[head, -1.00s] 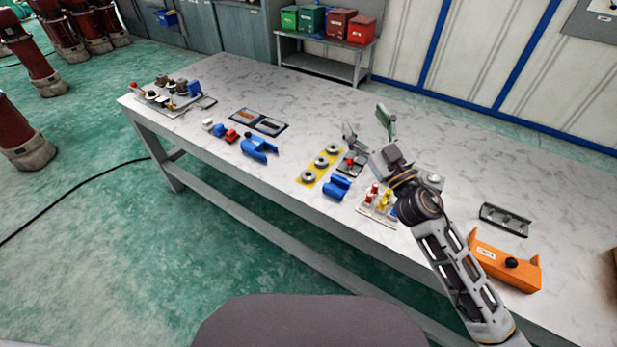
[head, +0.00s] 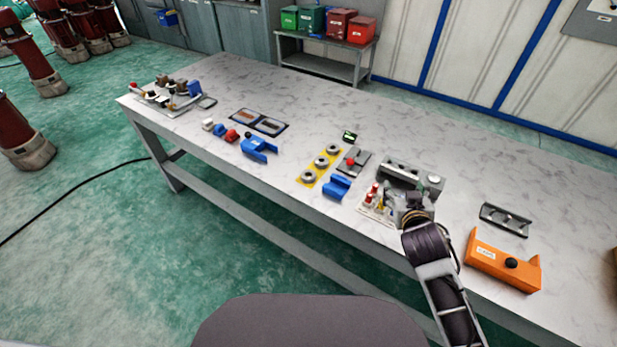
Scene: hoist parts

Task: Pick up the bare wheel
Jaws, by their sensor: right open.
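Three round grey wheels with dark centre holes lie in a row on a yellow mat (head: 306,183) near the middle of the table: a far wheel (head: 333,149), a middle wheel (head: 320,162) and a near wheel (head: 309,176). I cannot tell which one is meant by the bare wheel. My right gripper (head: 404,203) is open, to the right of the mat and apart from the wheels. It is beside a pale tray (head: 369,212) of small red-topped parts and hides part of it. Its fingertips are hard to make out. My left gripper is not in view.
A blue block (head: 337,187) and a grey plate with a red knob (head: 352,161) lie between the mat and my right gripper. A grey fixture (head: 433,182) stands just behind the gripper. An orange block (head: 503,262) and a dark bracket (head: 506,219) lie to the right.

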